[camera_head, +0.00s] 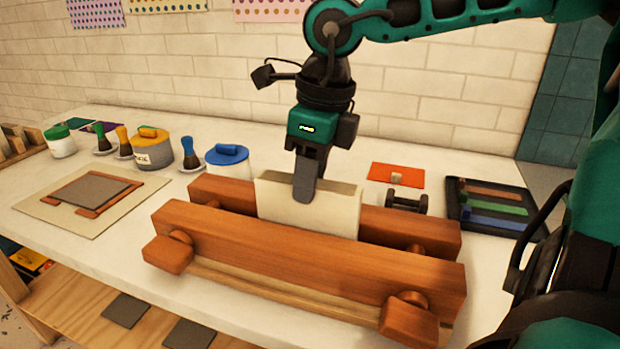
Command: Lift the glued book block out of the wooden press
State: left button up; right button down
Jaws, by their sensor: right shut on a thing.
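The cream book block (337,213) stands upright between the two beams of the wooden press (300,260). Its lower part is hidden behind the front beam. My right gripper (305,190) comes down from above and is shut on the top of the block, with one grey finger flat against the near face. The other finger is hidden behind the block. The press lies on the white table with its wooden screw knobs toward me. My left gripper is not in view.
A blue-lidded pot (228,162) stands close behind the press's left end. A small dark weight (407,202), an orange sheet (396,175) and a black tray (492,208) with coloured strips lie to the right. A board (92,198) and several pots and brushes occupy the left.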

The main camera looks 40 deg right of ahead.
jog(key=shift+r+p, duration=0.75)
jog(key=shift+r, duration=0.65)
jog(key=shift+r+p, duration=1.45)
jog(key=shift+r, duration=0.75)
